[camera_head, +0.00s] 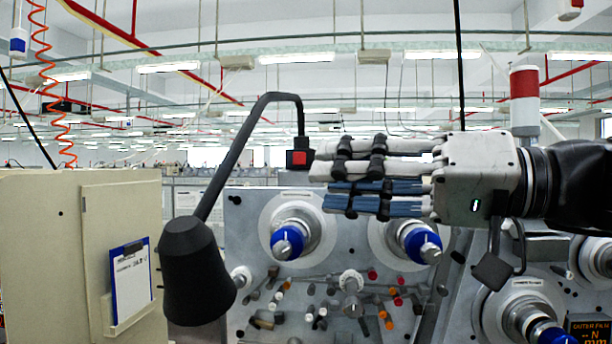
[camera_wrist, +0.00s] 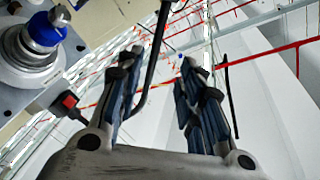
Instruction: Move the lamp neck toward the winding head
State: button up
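The lamp has a black cone shade (camera_head: 195,272) at the lower left. Its thin black neck (camera_head: 240,140) rises right from the shade, bends at the top and drops to a dark box with a red square (camera_head: 299,158). That box also shows in the wrist view (camera_wrist: 68,102). My gripper (camera_head: 322,185) points left, its tips just right of the box; contact cannot be told. In the wrist view its fingers (camera_wrist: 160,60) are apart, with a dark bar, likely the neck, showing between them. The winding head's grey panel (camera_head: 335,270) carries blue-capped spindles (camera_head: 290,242) below my gripper.
A beige cabinet (camera_head: 60,255) with a blue clipboard (camera_head: 131,275) stands at left. More spindles (camera_head: 550,330) and a small display (camera_head: 590,331) are at lower right. A red-and-white cylinder (camera_head: 524,100) hangs above my wrist. Small colored pegs cover the panel's middle.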

aim_at(226, 179)
jog(key=p+x, duration=0.2)
jog(key=x, duration=0.6)
jog(key=p+x, duration=0.2)
jog(key=x, duration=0.7)
jog(key=shift+w+f, duration=0.15)
jog(key=shift+f, duration=0.05)
jog(key=shift+d, duration=0.1)
jog(key=shift+c, duration=0.5)
grip_shut()
